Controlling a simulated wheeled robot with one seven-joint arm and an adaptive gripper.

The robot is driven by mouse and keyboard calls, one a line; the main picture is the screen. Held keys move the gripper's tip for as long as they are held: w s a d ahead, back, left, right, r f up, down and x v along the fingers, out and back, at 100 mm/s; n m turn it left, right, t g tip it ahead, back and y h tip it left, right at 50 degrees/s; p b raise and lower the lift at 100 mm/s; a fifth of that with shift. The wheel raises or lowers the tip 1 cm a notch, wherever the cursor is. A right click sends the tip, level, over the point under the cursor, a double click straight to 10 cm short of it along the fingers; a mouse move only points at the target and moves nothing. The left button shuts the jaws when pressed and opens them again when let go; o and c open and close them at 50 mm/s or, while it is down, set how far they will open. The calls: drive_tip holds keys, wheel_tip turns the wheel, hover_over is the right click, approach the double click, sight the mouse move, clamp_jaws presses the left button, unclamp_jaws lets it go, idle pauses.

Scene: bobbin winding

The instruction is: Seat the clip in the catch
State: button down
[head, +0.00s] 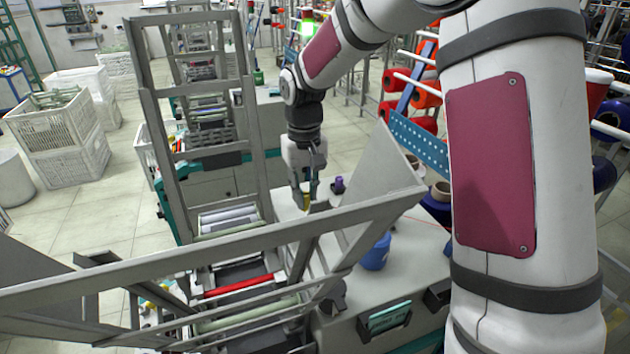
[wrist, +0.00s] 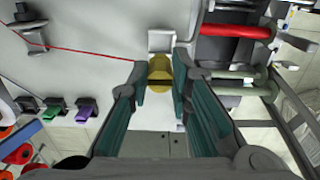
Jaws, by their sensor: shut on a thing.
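My gripper (head: 306,198) points down over the light grey machine top in the head view. In the wrist view its two teal fingers (wrist: 160,80) are closed around a small yellow piece, which looks like the clip (wrist: 160,70). A bit of yellow also shows between the fingertips in the head view (head: 306,203). Just beyond the clip in the wrist view is a pale square bracket, likely the catch (wrist: 161,41). The clip appears close to it, but I cannot tell whether they touch. In the head view the catch cannot be made out.
A thin red thread (wrist: 90,47) runs across the panel toward the bracket. A red roller (wrist: 235,31) lies to the right. Green (wrist: 53,108) and purple (wrist: 87,106) pieces sit at left. Grey frame bars (head: 230,240) stand in front of my gripper; a blue bucket (head: 376,254) is nearby.

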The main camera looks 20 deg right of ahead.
wheel_tip(320, 180, down, 4)
drive_tip(key=shift+w+a+b, duration=0.1)
drive_tip(key=shift+b, duration=0.5)
drive_tip(key=shift+r, duration=0.1)
drive_tip(key=shift+s+p, duration=0.3)
drive_tip(key=shift+s, duration=0.05)
drive_tip(key=shift+w, duration=0.1)
drive_tip(key=shift+f, duration=0.3)
drive_tip(key=shift+f, duration=0.35)
drive_tip(key=shift+f+b, duration=0.6)
drive_tip(key=shift+f, duration=0.75)
